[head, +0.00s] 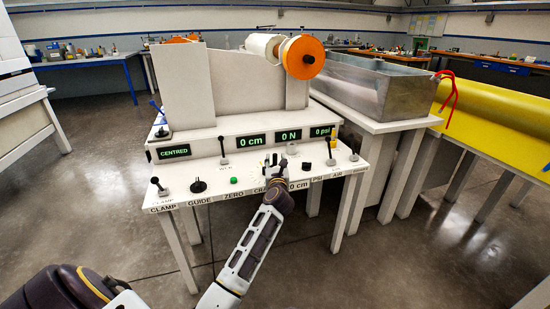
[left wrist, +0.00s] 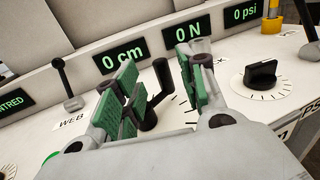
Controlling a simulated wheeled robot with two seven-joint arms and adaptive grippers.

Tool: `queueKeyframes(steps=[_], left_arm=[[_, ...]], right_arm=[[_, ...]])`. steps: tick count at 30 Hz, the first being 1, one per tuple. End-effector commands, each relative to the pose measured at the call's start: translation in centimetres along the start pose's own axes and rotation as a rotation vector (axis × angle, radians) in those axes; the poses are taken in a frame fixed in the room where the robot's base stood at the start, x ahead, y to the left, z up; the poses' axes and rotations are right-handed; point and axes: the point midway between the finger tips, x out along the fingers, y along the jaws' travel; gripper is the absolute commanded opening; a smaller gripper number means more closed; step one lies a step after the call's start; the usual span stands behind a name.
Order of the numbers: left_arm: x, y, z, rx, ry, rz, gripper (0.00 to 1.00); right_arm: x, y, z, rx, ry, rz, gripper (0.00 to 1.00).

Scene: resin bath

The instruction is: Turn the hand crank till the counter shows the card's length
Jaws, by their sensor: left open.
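The hand crank (left wrist: 161,78) has a black upright handle on a short arm and shows between the fingers of my left gripper (left wrist: 158,85) in the left wrist view. The fingers have green pads and are open, around the handle; I cannot tell if either pad touches it. In the head view my left gripper (head: 273,163) is over the middle of the control desk and largely hides the crank. The counter (head: 250,141) reads 0 cm. A white card (head: 300,184) at the desk's front edge ends in "0 cm"; my arm may hide its first digits. My right gripper is out of view.
The desk (head: 215,200) also carries a clamp lever (head: 158,187), a guide knob (head: 198,186), a green button (head: 234,180), a web lever (head: 223,150) and a black knob (head: 309,167). Displays read CENTRED, 0 N and 0 psi. A metal bath (head: 375,90) stands behind right.

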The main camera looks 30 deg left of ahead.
Motion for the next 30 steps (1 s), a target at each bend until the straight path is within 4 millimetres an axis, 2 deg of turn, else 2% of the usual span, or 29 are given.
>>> queueKeyframes(steps=[6, 16, 22, 30], left_arm=[[2.1, 0.0, -0.1, 0.000, -0.001, 0.000, 0.41], [4.8, 0.0, -0.1, 0.000, -0.001, 0.000, 0.41], [5.7, 0.0, 0.0, 0.000, -0.001, 0.000, 0.41], [5.9, 0.0, 0.0, 0.000, -0.001, 0.000, 0.41]], right_arm=[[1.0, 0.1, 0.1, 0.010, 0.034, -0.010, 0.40], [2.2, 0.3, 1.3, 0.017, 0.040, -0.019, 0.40], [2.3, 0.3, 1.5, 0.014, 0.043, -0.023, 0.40], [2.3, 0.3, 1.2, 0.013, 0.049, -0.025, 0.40]])
